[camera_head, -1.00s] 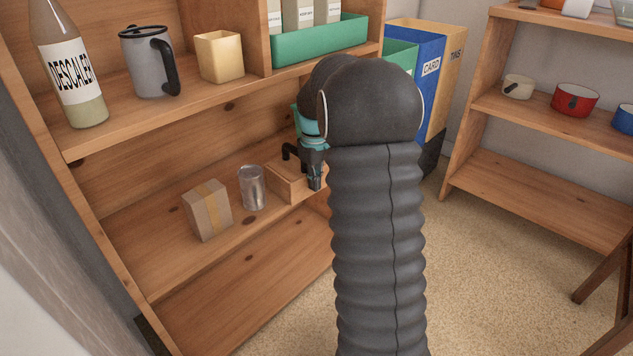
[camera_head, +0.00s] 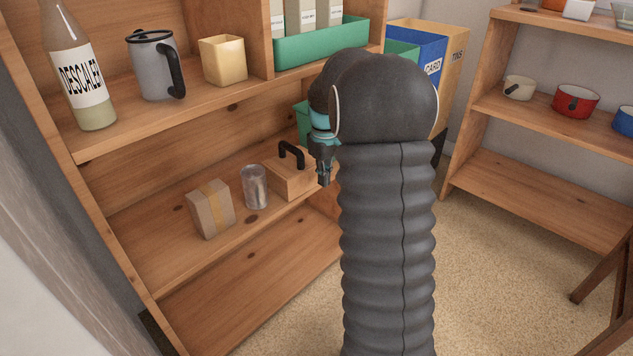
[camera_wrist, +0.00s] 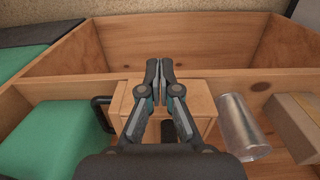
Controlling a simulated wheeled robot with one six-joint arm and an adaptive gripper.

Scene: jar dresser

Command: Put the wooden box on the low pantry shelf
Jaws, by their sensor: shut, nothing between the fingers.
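The wooden box (camera_head: 291,181), a light block with a black arched handle, stands on the shelf (camera_head: 236,232) below the bottle's level, right of a metal can. My gripper (camera_head: 325,184) is shut and empty, just right of the box in the head view; I cannot tell if they touch. In the wrist view my gripper (camera_wrist: 160,64) points over the box (camera_wrist: 203,97) with its fingertips together. My fingers hide part of the box there, and my arm hides the shelf's right end in the head view.
The metal can (camera_head: 254,187) and a taped cardboard package (camera_head: 211,208) stand left of the box. A green container (camera_wrist: 55,142) is beside it in the wrist view. The shelf above holds a descaler bottle (camera_head: 83,75) and a grey mug (camera_head: 153,68). The bottom shelf (camera_head: 245,290) looks bare.

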